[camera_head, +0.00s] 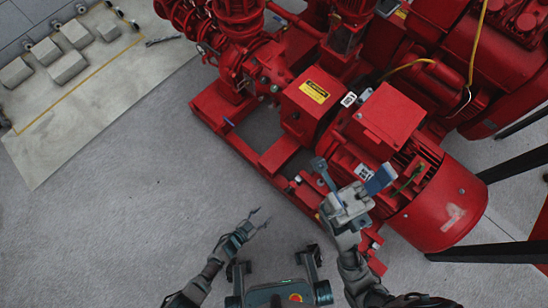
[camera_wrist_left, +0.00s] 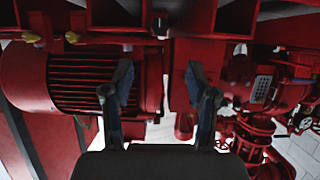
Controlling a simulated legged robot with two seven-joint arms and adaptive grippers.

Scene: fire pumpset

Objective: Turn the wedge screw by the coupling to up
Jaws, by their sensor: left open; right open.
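The coupling sits under a red guard with a yellow label (camera_head: 315,92), between the pump and the motor (camera_head: 440,210). I cannot pick out the wedge screw for certain; a small bolt-like part (camera_wrist_left: 160,26) shows on the red base in the left wrist view. My left gripper (camera_head: 260,217) is open and empty over the floor, in front of the red base frame (camera_head: 240,145). Its spread fingers also show in the left wrist view (camera_wrist_left: 158,82). My right gripper (camera_head: 350,176) is open above the base beside the motor and hides part of it.
Red pump pipes (camera_head: 240,50) stand at the top. A pale slab with grey blocks (camera_head: 68,66) lies at the upper left. The grey floor (camera_head: 120,200) at the left is clear.

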